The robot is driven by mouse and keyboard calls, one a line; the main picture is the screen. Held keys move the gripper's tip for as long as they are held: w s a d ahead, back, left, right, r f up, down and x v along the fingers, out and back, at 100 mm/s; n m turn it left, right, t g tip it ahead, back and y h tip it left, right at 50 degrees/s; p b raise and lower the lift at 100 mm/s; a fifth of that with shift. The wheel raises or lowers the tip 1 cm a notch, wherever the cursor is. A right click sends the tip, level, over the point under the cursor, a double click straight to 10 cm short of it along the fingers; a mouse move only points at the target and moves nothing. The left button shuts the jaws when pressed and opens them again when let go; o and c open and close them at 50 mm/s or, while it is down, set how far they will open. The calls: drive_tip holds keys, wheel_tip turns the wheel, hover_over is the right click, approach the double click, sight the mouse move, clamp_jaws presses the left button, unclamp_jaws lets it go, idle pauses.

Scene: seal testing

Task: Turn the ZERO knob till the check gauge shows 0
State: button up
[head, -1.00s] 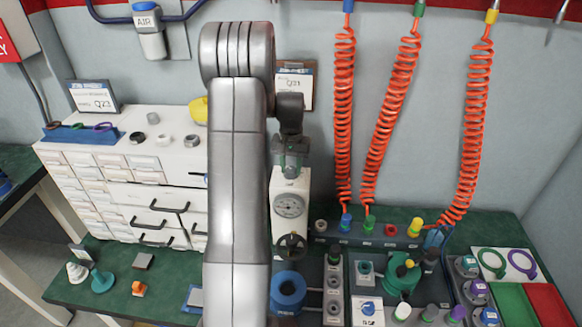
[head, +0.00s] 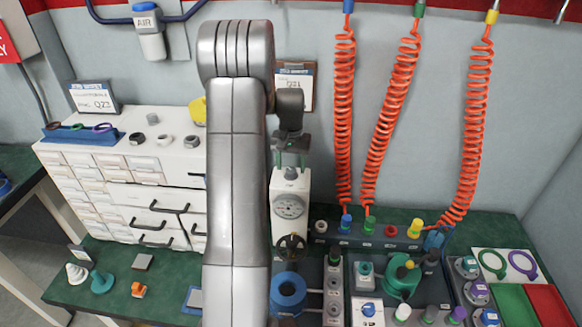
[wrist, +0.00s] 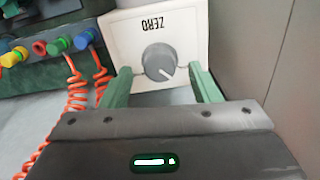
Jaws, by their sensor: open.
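The ZERO knob (wrist: 158,62) is a round grey knob with a white pointer line. It sits on a white plate (wrist: 120,30) marked ZERO, which appears upside down in the wrist view. My gripper (wrist: 161,76) is open, with one green finger on each side of the knob. Gaps show between fingers and knob in that view. In the head view my gripper (head: 291,157) is just above the top of the white post (head: 278,190), where the knob (head: 291,173) shows small. The check gauge (head: 289,206) is a round dial on the post's front; its needle is too small to read.
A dark handwheel (head: 291,246) and a blue ring-shaped part (head: 288,290) are below the gauge. Orange coiled hoses (head: 343,120) hang to the right. A white drawer cabinet (head: 130,190) stands left. A clipboard (head: 300,80) hangs behind my arm.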

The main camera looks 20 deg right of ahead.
sight(291, 170)
wheel_tip(291, 170, up, 13)
drive_tip(key=b, duration=0.1)
drive_tip(key=shift+f, duration=0.2)
wheel_tip(291, 170, down, 14)
drive_tip(key=shift+p, duration=0.65)
drive_tip(key=shift+r, duration=0.15)
